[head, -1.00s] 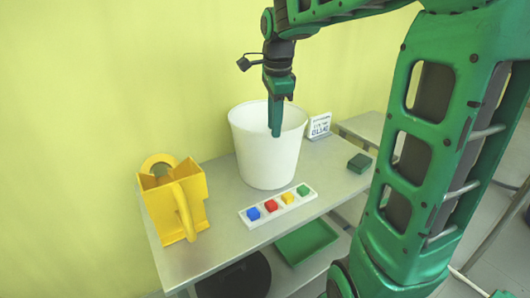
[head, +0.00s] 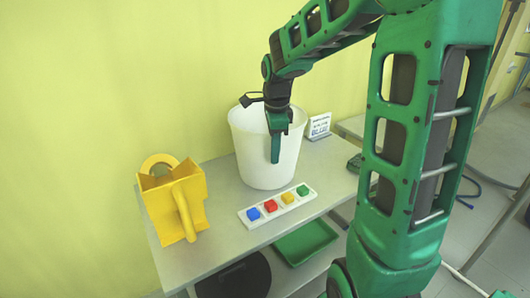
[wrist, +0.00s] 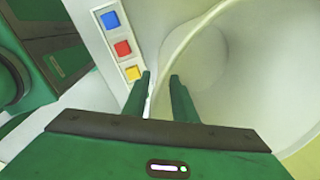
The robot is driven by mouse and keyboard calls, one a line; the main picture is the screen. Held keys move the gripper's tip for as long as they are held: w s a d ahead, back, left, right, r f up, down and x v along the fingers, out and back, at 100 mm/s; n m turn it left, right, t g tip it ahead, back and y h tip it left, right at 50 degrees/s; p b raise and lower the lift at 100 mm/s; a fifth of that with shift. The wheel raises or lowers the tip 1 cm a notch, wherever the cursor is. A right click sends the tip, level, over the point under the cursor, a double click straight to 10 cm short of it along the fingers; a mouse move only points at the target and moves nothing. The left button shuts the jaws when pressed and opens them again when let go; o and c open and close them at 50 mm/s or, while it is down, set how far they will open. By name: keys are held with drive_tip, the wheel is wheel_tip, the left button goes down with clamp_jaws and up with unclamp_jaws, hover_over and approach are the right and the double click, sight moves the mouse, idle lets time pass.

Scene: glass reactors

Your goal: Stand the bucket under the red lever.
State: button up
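The white bucket (head: 264,170) stands upright on the grey table against the wall. In the wrist view its wide rim and inside (wrist: 235,65) fill the right side. My gripper (head: 275,160) points down at the bucket's near side, with a finger in front of the outer wall. In the wrist view the two fingers (wrist: 160,82) are apart, and the rim runs down between them. They do not look closed on the wall. No red lever can be made out; a red square block (head: 270,206) sits in a white strip (head: 250,224) before the bucket.
The strip also holds blue, yellow and green blocks. A yellow holder (head: 180,205) stands left on the table (head: 220,243). A small sign (head: 319,126) stands behind right. A green tray (head: 305,242) and a dark round thing (head: 240,278) lie on the lower shelf.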

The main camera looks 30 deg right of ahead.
drive_tip(key=shift+f, duration=0.7)
drive_tip(key=shift+c, duration=0.6)
clamp_jaws()
idle(0.3)
